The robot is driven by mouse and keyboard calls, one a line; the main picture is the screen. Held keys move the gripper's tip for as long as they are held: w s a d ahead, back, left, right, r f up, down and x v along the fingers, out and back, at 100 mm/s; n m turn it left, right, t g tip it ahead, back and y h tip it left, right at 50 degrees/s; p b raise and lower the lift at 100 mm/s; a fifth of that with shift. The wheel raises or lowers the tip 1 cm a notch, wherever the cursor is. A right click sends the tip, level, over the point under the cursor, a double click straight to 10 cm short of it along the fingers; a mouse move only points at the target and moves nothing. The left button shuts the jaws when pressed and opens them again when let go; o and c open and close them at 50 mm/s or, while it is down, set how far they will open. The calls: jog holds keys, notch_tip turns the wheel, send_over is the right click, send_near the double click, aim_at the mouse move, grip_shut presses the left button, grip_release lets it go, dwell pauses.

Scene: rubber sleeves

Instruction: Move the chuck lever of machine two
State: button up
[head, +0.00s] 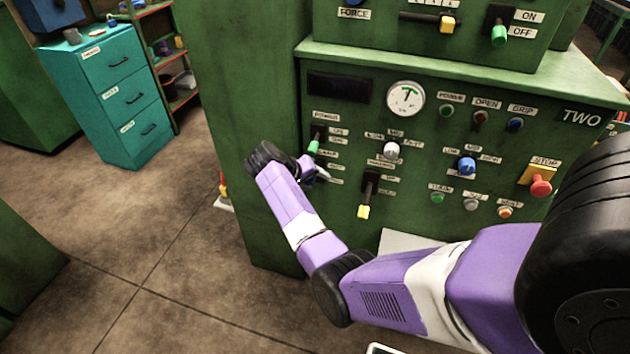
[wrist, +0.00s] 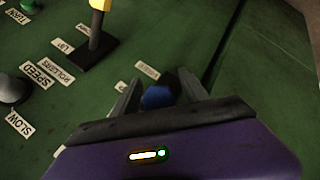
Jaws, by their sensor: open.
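Machine two's green front panel (head: 420,235) fills the right of the head view. My gripper (head: 317,173) is at its left side, beside the lever labels. In the wrist view my gripper (wrist: 157,92) is open, with a blue handle-like part (wrist: 158,98) between its fingers. Contact cannot be told. This part is hidden or very small in the head view; its label is not readable, so I cannot confirm it is the chuck lever. A green-handled lever (head: 314,148) is just above my gripper. A yellow-handled lever (head: 364,211) is to its right and shows in the wrist view (wrist: 98,20).
A grey knob (head: 391,150), a blue knob (head: 467,166), several buttons, a gauge (head: 405,98) and a red stop button (head: 541,186) are on the panel. A teal drawer cabinet (head: 115,90) is far left.

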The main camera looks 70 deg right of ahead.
jog(key=shift+c, duration=0.4)
grip_shut()
dwell(0.9)
